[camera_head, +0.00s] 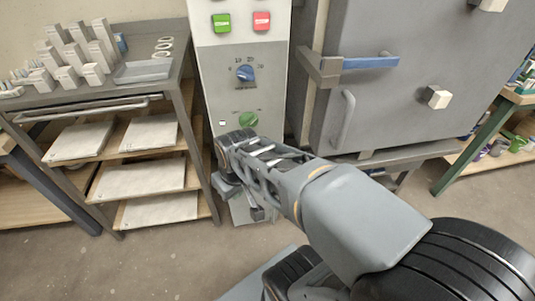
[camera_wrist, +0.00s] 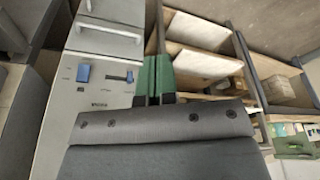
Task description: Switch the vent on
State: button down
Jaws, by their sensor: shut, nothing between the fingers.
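A pale control panel (camera_head: 240,75) stands in the middle of the head view. It bears a green button (camera_head: 222,22), a red button (camera_head: 261,21), a blue dial (camera_head: 245,73) and a green knob (camera_head: 249,120). In the wrist view, the lower panel shows a blue switch (camera_wrist: 83,73) beside a dark slot with a small lever (camera_wrist: 120,78); the label below is too small to read surely. My gripper (camera_wrist: 156,60) has green fingers, shut and empty, right of the blue switch and apart from it. My arm hides part of the lower panel in the head view.
A metal shelf cart (camera_head: 110,107) with pale slabs stands close left of the panel. A grey kiln (camera_head: 410,80) with a blue handle (camera_head: 370,62) stands right. A green-legged shelf (camera_head: 465,140) is far right. Bare floor (camera_head: 150,265) lies in front.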

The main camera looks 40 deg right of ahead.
jog(key=w+d+f+n+t, duration=0.1)
jog(key=w+d+n, duration=0.1)
jog(key=d, duration=0.5)
jog(key=w+d+f+n+t+y+b, duration=0.1)
jog(key=w+d+n, duration=0.2)
jog(key=d+n, duration=0.2)
jog(key=w+d+f+n+t, duration=0.1)
jog(key=w+d+f+n, duration=0.1)
jog(key=d, duration=0.8)
jog(key=shift+w+d+n+t+b, duration=0.3)
jog(key=shift+w+n+b, duration=0.05)
jog(key=shift+n, duration=0.55)
jog(key=shift+f, duration=0.15)
jog(key=w+d+r+b+x, duration=0.1)
jog(key=w+x, duration=0.1)
jog(key=x, duration=1)
jog(key=shift+w+d+b, duration=0.25)
jog(key=shift+b, duration=0.15)
jog(key=shift+f, duration=0.15)
